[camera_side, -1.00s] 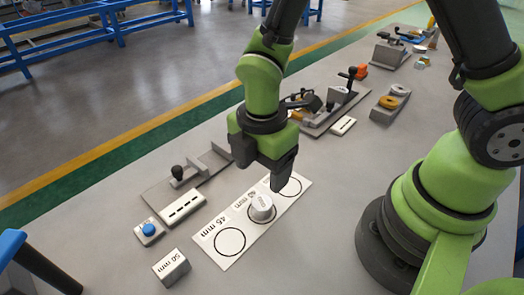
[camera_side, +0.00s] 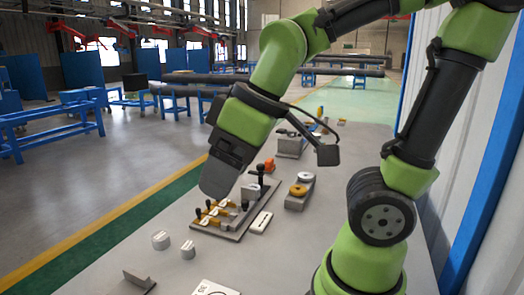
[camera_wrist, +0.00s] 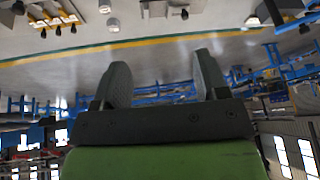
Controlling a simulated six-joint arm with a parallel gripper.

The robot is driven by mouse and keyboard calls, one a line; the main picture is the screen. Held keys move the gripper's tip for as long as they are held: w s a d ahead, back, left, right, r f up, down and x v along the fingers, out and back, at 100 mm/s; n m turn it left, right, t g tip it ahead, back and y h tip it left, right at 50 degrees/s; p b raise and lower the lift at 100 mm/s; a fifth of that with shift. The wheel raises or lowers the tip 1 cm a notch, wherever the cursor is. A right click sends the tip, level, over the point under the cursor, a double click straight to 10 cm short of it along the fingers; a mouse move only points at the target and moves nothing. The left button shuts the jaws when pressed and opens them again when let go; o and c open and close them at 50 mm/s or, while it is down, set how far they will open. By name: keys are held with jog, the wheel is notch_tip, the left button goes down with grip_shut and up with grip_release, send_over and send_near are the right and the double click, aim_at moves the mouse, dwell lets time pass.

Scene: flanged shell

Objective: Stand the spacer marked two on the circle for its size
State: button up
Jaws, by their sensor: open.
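Two pale cylindrical spacers stand on the table in the side view, a larger one (camera_side: 161,240) and a smaller one (camera_side: 188,250) beside it. Each has a dark mark on top, too small to read, so I cannot tell which is marked two. Similar pale pieces show in the wrist view (camera_wrist: 112,25). Part of the white circle card (camera_side: 215,288) shows at the bottom edge; most of it is cut off. My gripper (camera_side: 216,182) is raised and tilted, apart from the spacers. In the wrist view my gripper (camera_wrist: 163,80) has its fingers apart with nothing between them.
A grey block with rings (camera_side: 299,191) stands farther right. A grey bracket (camera_side: 138,281) is at the front.

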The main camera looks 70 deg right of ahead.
jog(key=s+r+m, duration=0.1)
jog(key=m, duration=0.1)
jog(key=s+d+m+t, duration=0.1)
jog(key=s+m, duration=0.1)
jog(key=s+r+m+t, duration=0.1)
jog(key=m, duration=0.1)
jog(key=shift+s+d+r, duration=0.2)
jog(key=shift+s+r, duration=0.05)
jog(key=shift+r, duration=0.05)
dwell(0.8)
